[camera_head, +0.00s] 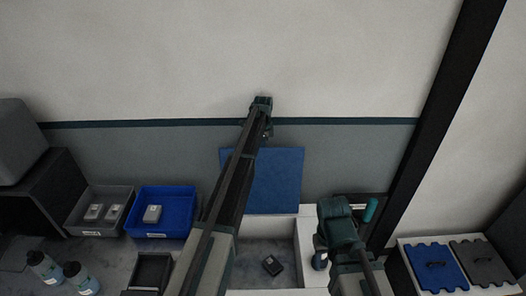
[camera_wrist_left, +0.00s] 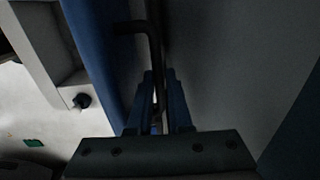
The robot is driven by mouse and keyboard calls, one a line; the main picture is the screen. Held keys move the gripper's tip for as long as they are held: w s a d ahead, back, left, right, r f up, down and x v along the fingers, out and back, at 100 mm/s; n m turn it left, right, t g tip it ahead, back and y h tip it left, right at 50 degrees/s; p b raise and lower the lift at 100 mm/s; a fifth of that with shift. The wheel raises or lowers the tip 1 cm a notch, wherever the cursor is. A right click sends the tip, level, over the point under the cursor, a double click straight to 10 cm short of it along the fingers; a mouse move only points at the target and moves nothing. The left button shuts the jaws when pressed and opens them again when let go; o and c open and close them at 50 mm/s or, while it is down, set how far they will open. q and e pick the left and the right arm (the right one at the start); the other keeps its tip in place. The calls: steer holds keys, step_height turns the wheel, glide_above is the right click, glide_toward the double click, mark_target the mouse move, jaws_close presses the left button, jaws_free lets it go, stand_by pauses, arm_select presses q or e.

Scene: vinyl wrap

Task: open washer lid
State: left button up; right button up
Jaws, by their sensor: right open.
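The blue washer lid (camera_head: 278,182) stands raised behind the white washer tub (camera_head: 306,250), in front of the grey wall band. In the left wrist view the lid (camera_wrist_left: 95,50) is a blue slab edge with a dark bent handle (camera_wrist_left: 135,28) beside it. My left gripper (camera_wrist_left: 158,105) has its fingers close together at the lower end of this handle; whether they grip it is unclear. In the head view my left arm crosses the lid, its end (camera_head: 262,105) above the lid's top edge. My right gripper (camera_head: 336,222) is open at the tub's right side.
A small black item (camera_head: 272,265) lies in the tub. A grey bin (camera_head: 92,228) and a blue bin (camera_head: 160,192) hold small pale items on the left. Blue (camera_head: 437,265) and grey (camera_head: 484,262) covers lie at the right.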

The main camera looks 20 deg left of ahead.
arm_select(q)
steer(key=shift+o, duration=1.2)
steer(key=shift+w+a, duration=0.25)
steer(key=shift+w, duration=0.45)
steer(key=shift+o, duration=0.9)
steer(key=shift+w+f, duration=0.1)
steer(key=shift+s+d, duration=0.1)
steer(key=shift+s, duration=0.1)
step_height(320, 180, up, 14)
steer(key=p, duration=1.3)
steer(key=shift+s+p, duration=0.35)
steer(key=shift+s, duration=0.1)
steer(key=shift+d+f, duration=0.1)
steer(key=shift+f, duration=0.05)
